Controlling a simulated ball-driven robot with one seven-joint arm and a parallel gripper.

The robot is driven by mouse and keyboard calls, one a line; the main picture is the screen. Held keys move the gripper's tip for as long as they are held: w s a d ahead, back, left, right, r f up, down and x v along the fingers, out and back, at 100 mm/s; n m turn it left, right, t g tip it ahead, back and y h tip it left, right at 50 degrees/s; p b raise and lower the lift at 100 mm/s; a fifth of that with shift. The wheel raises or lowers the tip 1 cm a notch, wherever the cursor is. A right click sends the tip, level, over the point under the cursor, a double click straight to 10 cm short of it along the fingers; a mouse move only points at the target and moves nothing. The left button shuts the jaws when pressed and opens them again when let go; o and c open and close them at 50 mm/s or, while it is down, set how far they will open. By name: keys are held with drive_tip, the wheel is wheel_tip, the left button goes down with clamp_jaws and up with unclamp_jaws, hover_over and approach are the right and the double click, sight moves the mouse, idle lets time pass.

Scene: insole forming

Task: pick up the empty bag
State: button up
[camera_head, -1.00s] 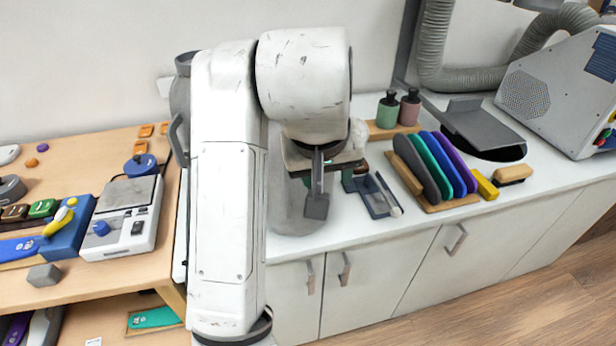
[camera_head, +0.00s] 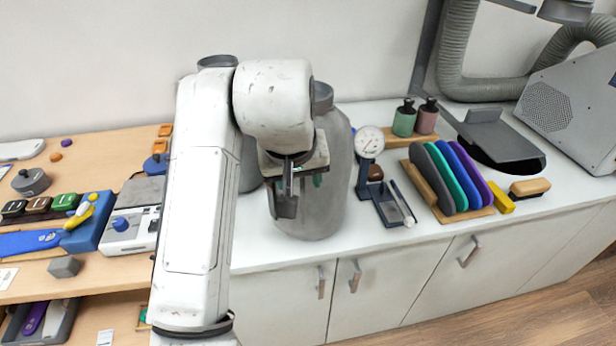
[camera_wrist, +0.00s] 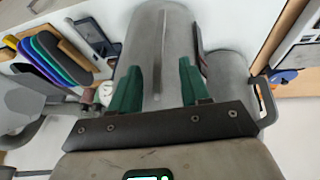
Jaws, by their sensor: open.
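I cannot make out anything that is clearly an empty bag in either view. My gripper has two green fingers. In the wrist view my gripper (camera_wrist: 157,85) is open, with the fingers apart and a large grey rounded body (camera_wrist: 158,40) showing between and beyond them. I cannot tell whether they touch it. In the head view the grey body (camera_head: 325,205) stands upright at the counter behind my gripper (camera_head: 300,183). My wrist hides part of it.
A dial gauge (camera_head: 369,142), a dark tray (camera_head: 387,211) and a rack of coloured insoles (camera_head: 455,178) stand right of the grey body. Two bottles (camera_head: 415,119) stand behind. The wooden table (camera_head: 105,265) at left holds a scale-like device (camera_head: 128,232).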

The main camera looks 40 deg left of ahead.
drive_tip(key=shift+x, duration=1.2)
drive_tip(key=shift+c, duration=0.4)
clamp_jaws()
